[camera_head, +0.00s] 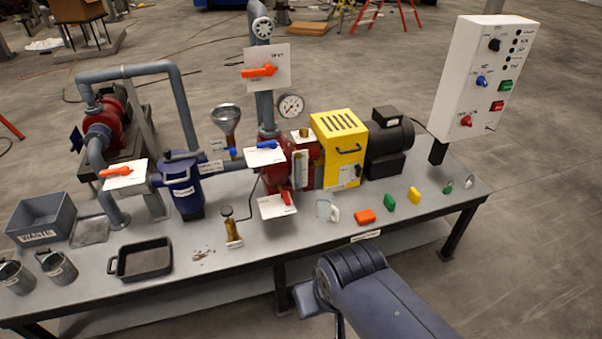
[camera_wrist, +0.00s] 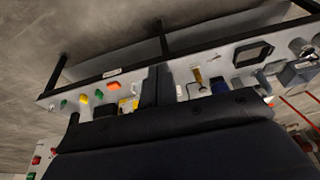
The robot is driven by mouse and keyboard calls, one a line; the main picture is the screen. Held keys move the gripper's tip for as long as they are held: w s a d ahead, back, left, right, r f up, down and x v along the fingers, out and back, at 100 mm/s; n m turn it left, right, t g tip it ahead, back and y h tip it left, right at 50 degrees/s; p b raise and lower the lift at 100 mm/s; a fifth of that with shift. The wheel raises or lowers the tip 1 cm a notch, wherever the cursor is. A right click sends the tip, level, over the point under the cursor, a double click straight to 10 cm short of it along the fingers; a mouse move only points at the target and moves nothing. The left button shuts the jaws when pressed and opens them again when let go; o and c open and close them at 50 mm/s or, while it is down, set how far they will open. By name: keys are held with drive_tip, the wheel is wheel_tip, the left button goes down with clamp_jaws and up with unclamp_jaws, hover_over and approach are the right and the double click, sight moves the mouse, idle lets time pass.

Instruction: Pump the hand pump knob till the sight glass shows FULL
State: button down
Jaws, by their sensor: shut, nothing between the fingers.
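The hand pump stands near the front middle of the bench in the head view, a small brass body (camera_head: 234,232) with a dark round knob (camera_head: 227,211) on top. A brass part like it shows small in the wrist view (camera_wrist: 198,76). A pale upright strip on the red pump, perhaps the sight glass (camera_head: 299,169), is too small to read. My gripper (camera_wrist: 157,86) shows in the wrist view as two dark fingers close together, shut and empty. It is apart from the hand pump. In the head view my arm is at the front, right of the hand pump; the fingertips are not clear there.
A blue strainer (camera_head: 183,186), a funnel (camera_head: 226,122) and a red-handled valve plate (camera_head: 278,205) stand around the hand pump. A black tray (camera_head: 145,259) lies to its left. Coloured tags (camera_head: 365,216) lie to its right. The bench front edge is clear beside the pump.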

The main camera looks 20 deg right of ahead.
idle(0.5)
drive_tip(key=w+d+f+m+t+y+b, duration=0.1)
drive_tip(key=w+d+f+m+y+b, duration=0.1)
drive_tip(key=w+d+f+m, duration=0.35)
drive_tip(key=w+d+f+m+y+b, duration=0.2)
drive_tip(key=w+m, duration=0.5)
drive_tip(key=w, duration=0.1)
drive_tip(key=w+d+f+m+t+b, duration=0.1)
drive_tip(key=d+f+m+t, duration=0.1)
drive_tip(key=d+f+m, duration=0.3)
drive_tip(key=w+d+f+m+t+h, duration=0.1)
drive_tip(key=d+f+m, duration=0.5)
drive_tip(key=d, duration=0.8)
drive_tip(key=shift+w+d+f+t+h+b, duration=0.15)
drive_tip(key=shift+w+f+t+h+b, duration=0.2)
drive_tip(key=shift+w+f+t, duration=0.35)
drive_tip(key=shift+r, duration=0.15)
